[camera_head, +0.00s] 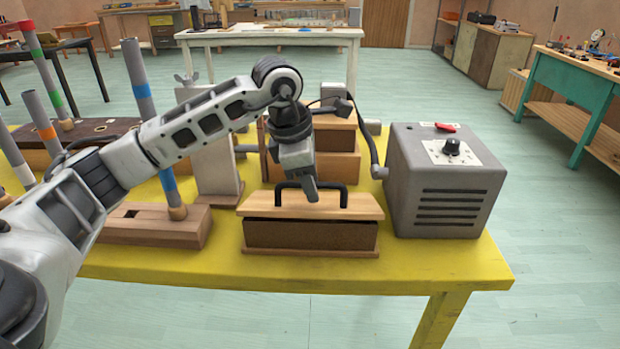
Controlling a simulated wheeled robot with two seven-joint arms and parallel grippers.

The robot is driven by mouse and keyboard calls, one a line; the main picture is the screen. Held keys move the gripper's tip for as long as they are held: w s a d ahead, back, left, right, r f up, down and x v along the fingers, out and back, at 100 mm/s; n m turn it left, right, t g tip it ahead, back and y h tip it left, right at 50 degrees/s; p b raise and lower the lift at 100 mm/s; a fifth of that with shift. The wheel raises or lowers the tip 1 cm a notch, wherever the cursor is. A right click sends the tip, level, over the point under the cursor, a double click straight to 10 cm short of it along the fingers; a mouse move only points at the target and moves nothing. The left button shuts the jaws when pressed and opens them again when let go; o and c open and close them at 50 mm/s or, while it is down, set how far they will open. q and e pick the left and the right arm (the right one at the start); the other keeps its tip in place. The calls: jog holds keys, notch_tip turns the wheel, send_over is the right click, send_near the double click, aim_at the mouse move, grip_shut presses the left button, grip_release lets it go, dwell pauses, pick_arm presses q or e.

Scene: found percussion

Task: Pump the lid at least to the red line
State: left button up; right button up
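The lid (355,208) is a light wooden board with a black bar handle (340,187) on top. It sits, slightly tilted, over a dark-sided wooden box (310,237) near the table's front edge. My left gripper (311,190) points down at the middle of the handle, with a finger in front of the bar. The far finger is hidden, so I cannot tell whether it is shut on the handle. My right gripper is not in view. I cannot make out a red line on the box.
A grey box with a knob and red switch (445,185) stands right of the lid. Wooden blocks (340,168) stand behind it. Upright tubes with coloured bands (140,75) stand at left on the yellow table (300,275). The table's front strip is clear.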

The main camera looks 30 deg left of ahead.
pick_arm(q)
jog(key=p+v, duration=0.1)
jog(key=v, duration=1.5)
jog(key=shift+f, duration=0.1)
